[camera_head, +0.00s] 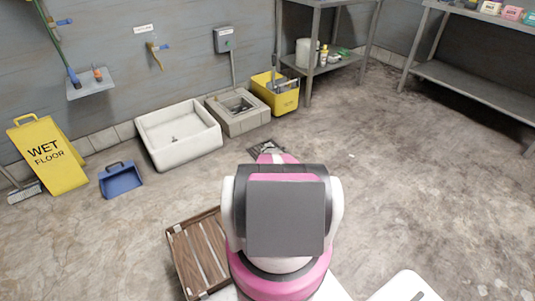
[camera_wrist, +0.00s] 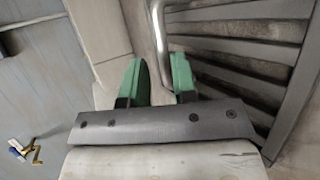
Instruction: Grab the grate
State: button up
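A dark slatted metal grate (camera_wrist: 245,48) fills the upper right of the wrist view. A bright, rounded metal bar (camera_wrist: 158,35) runs along its left side. My gripper (camera_wrist: 159,75) has two green fingertips, spread apart and open. The lower end of the bar shows in the gap between them; I cannot tell whether either finger touches it. In the head view a small dark grate (camera_head: 264,148) shows on the floor just beyond my arm, which partly hides it. My gripper is hidden behind the arm there.
A white basin (camera_head: 180,140), a grey floor sink (camera_head: 238,118) and a yellow bucket (camera_head: 275,98) stand along the wall. A wooden slatted piece (camera_head: 198,252) lies left of my arm. A wet-floor sign (camera_head: 48,152) and blue dustpan (camera_head: 120,180) are left. The right floor is clear.

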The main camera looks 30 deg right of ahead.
jog(key=x, duration=0.5)
jog(key=shift+d+f, duration=0.1)
jog(key=shift+d, duration=0.05)
grip_shut()
jog(key=shift+r, duration=0.25)
jog(key=shift+s+r, duration=0.1)
jog(key=shift+r, duration=0.55)
notch_tip(320, 180, up, 3)
jog(key=shift+f, duration=0.2)
jog(key=w+a+r, duration=0.5)
jog(key=a+r, duration=0.1)
jog(key=a, duration=0.4)
jog(key=shift+a+r, duration=0.3)
jog(key=shift+r, duration=0.1)
